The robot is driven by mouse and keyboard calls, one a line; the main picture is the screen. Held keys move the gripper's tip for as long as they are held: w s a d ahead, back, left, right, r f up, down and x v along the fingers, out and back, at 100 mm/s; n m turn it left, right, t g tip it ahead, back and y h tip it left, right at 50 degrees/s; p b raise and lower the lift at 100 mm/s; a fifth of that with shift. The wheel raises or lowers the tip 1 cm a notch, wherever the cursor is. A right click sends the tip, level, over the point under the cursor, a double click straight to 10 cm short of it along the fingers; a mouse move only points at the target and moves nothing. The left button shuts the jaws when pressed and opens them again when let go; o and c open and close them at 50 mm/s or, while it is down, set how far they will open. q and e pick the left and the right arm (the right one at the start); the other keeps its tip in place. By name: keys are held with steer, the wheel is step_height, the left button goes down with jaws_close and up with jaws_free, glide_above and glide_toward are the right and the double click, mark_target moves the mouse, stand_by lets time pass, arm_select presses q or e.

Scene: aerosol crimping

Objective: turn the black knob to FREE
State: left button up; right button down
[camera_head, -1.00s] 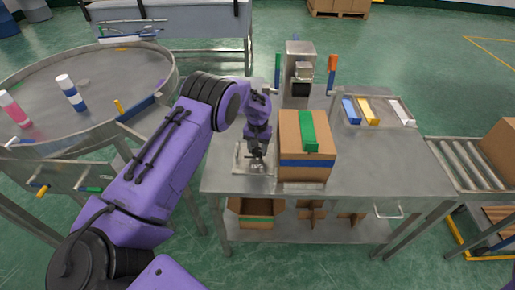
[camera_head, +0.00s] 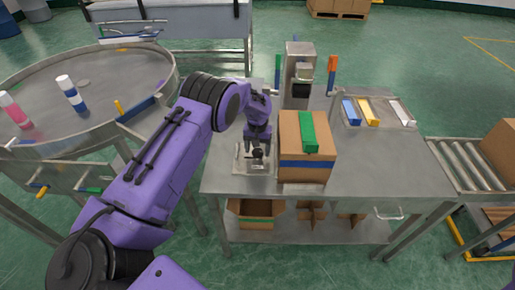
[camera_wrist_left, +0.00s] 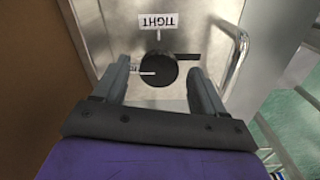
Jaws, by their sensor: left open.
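The black knob (camera_wrist_left: 160,69) sits on a metal plate (camera_wrist_left: 190,32) in the left wrist view. A white line on the knob points left in that view, toward a small white label that is partly hidden by the left finger. A TIGHT label (camera_wrist_left: 151,21) appears upside down above the knob, and a dark bar extends to its right. My left gripper (camera_wrist_left: 157,74) is open, with one finger on each side of the knob; contact cannot be told. In the head view my left gripper (camera_head: 257,148) is low over the plate (camera_head: 241,167). My right gripper is out of view.
A metal machine (camera_head: 298,75) with coloured handles stands behind. A tray (camera_head: 382,122) is at the back right. The front right of the table (camera_head: 385,175) is clear.

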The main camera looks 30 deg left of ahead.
mark_target(257, 151)
arm_select(q)
step_height(257, 151, up, 10)
steer(key=b, duration=0.2)
steer(key=shift+r, duration=0.25)
steer(key=shift+a, duration=0.1)
